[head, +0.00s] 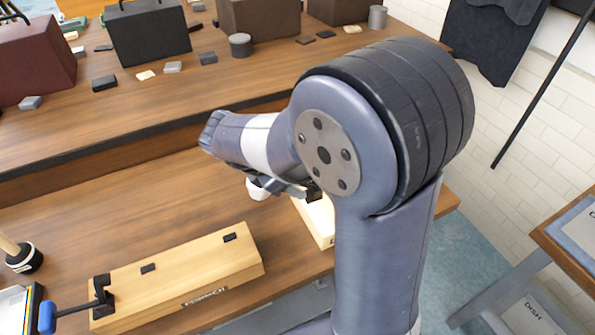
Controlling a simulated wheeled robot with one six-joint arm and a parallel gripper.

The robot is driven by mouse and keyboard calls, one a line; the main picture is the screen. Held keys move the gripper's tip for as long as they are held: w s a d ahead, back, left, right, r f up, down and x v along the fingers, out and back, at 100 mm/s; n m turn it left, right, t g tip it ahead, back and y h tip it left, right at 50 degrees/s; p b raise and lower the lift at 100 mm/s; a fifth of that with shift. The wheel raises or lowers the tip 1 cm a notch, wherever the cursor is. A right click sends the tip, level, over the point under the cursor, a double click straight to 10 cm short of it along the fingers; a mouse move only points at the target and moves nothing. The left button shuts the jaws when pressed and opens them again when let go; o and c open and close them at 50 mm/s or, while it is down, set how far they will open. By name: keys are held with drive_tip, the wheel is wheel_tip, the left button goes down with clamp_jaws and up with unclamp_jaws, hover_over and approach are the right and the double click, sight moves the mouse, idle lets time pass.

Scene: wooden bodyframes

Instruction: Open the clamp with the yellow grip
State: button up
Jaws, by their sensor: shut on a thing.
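My gripper (284,187) shows only in part, low behind my arm, at the back end of a pale wooden body (318,222). It is shut on what looks like a clamp, whose small dark part (313,192) shows beside it at that wooden body. My arm hides most of the gripper, the clamp and the wooden body. No yellow grip is visible, so I cannot tell how far the clamp is open. Another clamp, black with a blue grip (47,317), sits at the left end of a longer wooden body (180,278).
A brush in a dark pot (24,258) stands at the left edge of the wooden bench (80,225). A raised shelf (150,95) behind holds dark boxes (150,33), a grey canister (240,45) and small blocks. A second table (575,240) stands at right. The bench middle is clear.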

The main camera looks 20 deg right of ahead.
drive_tip(key=shift+s+a+f+t+h+b, duration=0.1)
drive_tip(key=shift+a+f+t+h, duration=0.2)
drive_tip(key=shift+f+h, duration=0.5)
drive_tip(key=shift+s+a+f+t+h+b, duration=0.15)
drive_tip(key=shift+a+f+h, duration=0.3)
drive_tip(key=shift+h, duration=0.6)
drive_tip(key=shift+w+a+f+t+h+b, duration=0.15)
drive_tip(key=shift+a+f+h, duration=0.15)
drive_tip(key=shift+f+h, duration=0.5)
drive_tip(key=shift+s+r, duration=0.1)
drive_tip(key=o, duration=1.4)
drive_tip(key=shift+a+r, duration=0.1)
drive_tip(key=v, duration=1)
drive_tip(key=shift+a, duration=0.35)
